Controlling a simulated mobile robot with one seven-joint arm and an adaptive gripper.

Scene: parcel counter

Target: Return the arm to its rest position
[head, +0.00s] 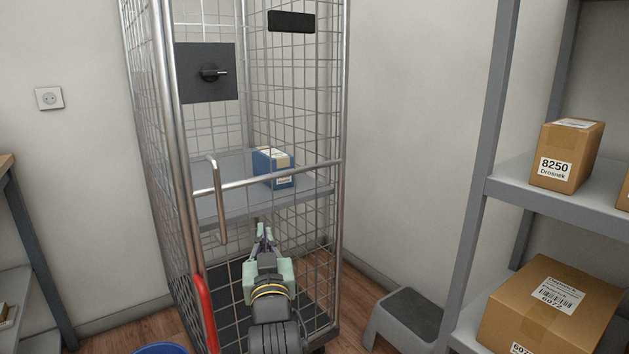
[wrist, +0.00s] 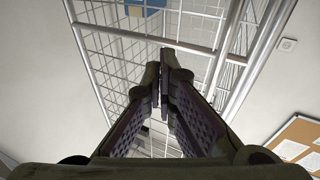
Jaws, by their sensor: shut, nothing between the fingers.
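My gripper (head: 263,234) is in front of the wire roll cage in the head view, below the cage's horizontal rail. In the wrist view its two fingers (wrist: 163,75) are closed together with nothing between them. The roll cage (head: 343,100) stands at the back wall with its mesh gate shut or nearly so; I cannot tell if it is latched. A blue box (head: 267,168) with a white label stands on the cage's shelf (head: 215,203), behind the rail. Part of it shows blue at the top of the wrist view (wrist: 132,5).
A grey shelf rack (head: 482,150) at the right holds cardboard parcels (head: 566,155), (head: 550,308). A grey step stool (head: 408,315) stands on the floor between cage and rack. A red handle (head: 206,312) is close left of my arm. A blue rim (head: 160,349) shows at the bottom.

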